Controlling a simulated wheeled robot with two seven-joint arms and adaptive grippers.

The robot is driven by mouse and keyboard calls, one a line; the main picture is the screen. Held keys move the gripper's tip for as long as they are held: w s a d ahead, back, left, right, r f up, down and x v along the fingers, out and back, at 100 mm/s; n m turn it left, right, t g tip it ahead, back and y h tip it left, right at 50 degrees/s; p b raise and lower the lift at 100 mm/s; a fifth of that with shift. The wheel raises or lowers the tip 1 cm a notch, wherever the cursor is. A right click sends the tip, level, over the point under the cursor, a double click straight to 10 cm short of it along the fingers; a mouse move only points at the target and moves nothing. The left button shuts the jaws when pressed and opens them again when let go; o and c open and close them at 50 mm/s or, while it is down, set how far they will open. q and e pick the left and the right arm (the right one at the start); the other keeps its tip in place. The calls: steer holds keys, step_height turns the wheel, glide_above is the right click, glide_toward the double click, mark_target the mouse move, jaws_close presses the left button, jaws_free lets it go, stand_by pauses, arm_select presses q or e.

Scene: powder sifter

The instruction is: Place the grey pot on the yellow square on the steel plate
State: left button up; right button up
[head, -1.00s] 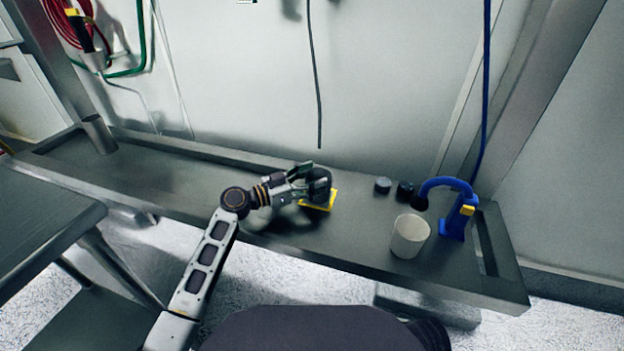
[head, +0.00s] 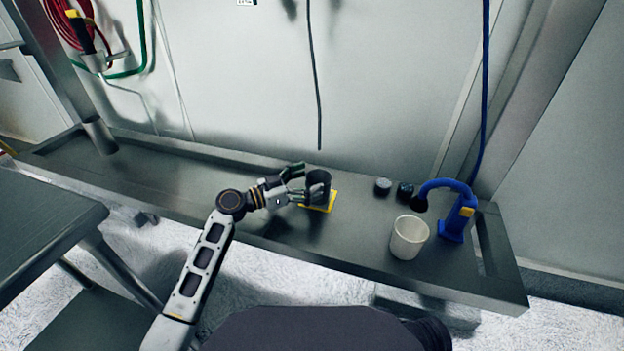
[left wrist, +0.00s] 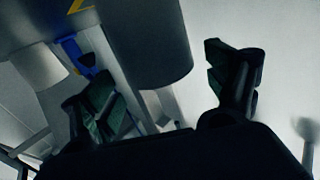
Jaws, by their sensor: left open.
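The dark grey pot (head: 318,179) stands upright on the yellow square (head: 330,201) on the steel plate (head: 190,180). The pot covers the middle of the square. It shows as a grey cylinder (left wrist: 148,45) in the left wrist view, with a yellow corner of the square (left wrist: 80,5) beside it. My left gripper (head: 304,180) is open at the left side of the pot. One finger lies in front of the pot's lower part and the other is at its upper left. The fingers (left wrist: 168,95) are spread wide in the left wrist view. My right gripper is not in view.
A white cup (head: 409,238), two small dark round pieces (head: 383,186) and a blue stand with a curved arm (head: 455,215) are to the right. A grey cylinder (head: 99,135) is at the far left. The plate's left half is mostly clear.

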arm_select(q)
steer(key=v, duration=0.9)
steer(key=shift+s+a+p, duration=0.15)
steer(key=shift+a+p, duration=0.1)
steer(key=shift+p, duration=0.05)
steer(key=shift+s+a, duration=0.3)
steer(key=shift+a, duration=0.3)
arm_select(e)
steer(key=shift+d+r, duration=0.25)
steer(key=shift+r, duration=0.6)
